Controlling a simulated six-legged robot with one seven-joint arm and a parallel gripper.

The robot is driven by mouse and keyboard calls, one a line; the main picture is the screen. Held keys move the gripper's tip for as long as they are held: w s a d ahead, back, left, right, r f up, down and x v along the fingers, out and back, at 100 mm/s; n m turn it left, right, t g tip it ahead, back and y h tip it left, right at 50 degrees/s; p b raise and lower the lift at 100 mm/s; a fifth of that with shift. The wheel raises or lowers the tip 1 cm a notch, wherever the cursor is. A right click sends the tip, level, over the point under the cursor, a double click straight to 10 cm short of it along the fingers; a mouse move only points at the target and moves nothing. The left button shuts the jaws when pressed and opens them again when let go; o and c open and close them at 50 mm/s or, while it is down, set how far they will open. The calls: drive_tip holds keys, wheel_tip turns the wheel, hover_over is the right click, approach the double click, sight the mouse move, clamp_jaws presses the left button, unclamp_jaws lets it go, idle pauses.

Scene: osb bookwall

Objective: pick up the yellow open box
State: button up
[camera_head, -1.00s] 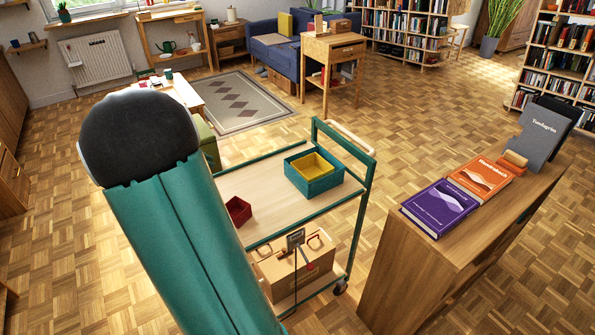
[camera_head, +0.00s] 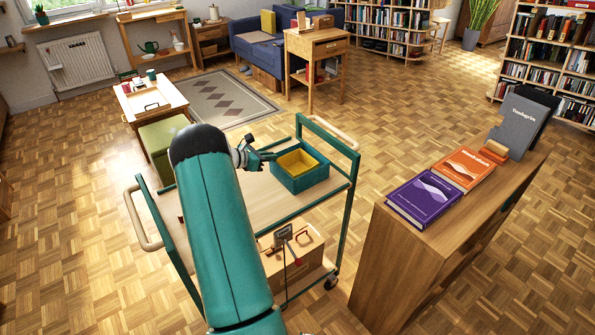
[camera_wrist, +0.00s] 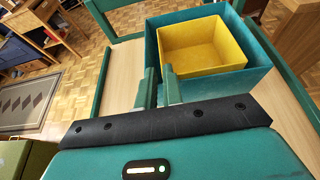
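The yellow open box (camera_head: 298,161) sits inside a larger teal open box (camera_head: 303,183) on the top shelf of a teal-framed cart. In the wrist view the yellow box (camera_wrist: 203,50) and the teal box (camera_wrist: 225,83) lie just beyond the fingers. My gripper (camera_head: 268,157) is just left of the teal box in the head view, near its rim height. The wrist view shows my gripper (camera_wrist: 161,85) with a narrow gap between its two fingers and nothing in it. I cannot tell whether a finger touches the teal box.
The cart's top shelf (camera_head: 265,205) is bare around the boxes. Its raised handle (camera_head: 333,133) stands right of them. A carton (camera_head: 305,255) sits on the lower shelf. A wooden cabinet with purple (camera_head: 425,199) and orange (camera_head: 464,168) books stands at the right. A green stool (camera_head: 158,140) is behind left.

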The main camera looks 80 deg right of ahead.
sight(284, 155)
drive_tip(key=x, duration=0.6)
drive_tip(key=shift+s+d+f, duration=0.1)
drive_tip(key=shift+s+d, duration=0.05)
clamp_jaws()
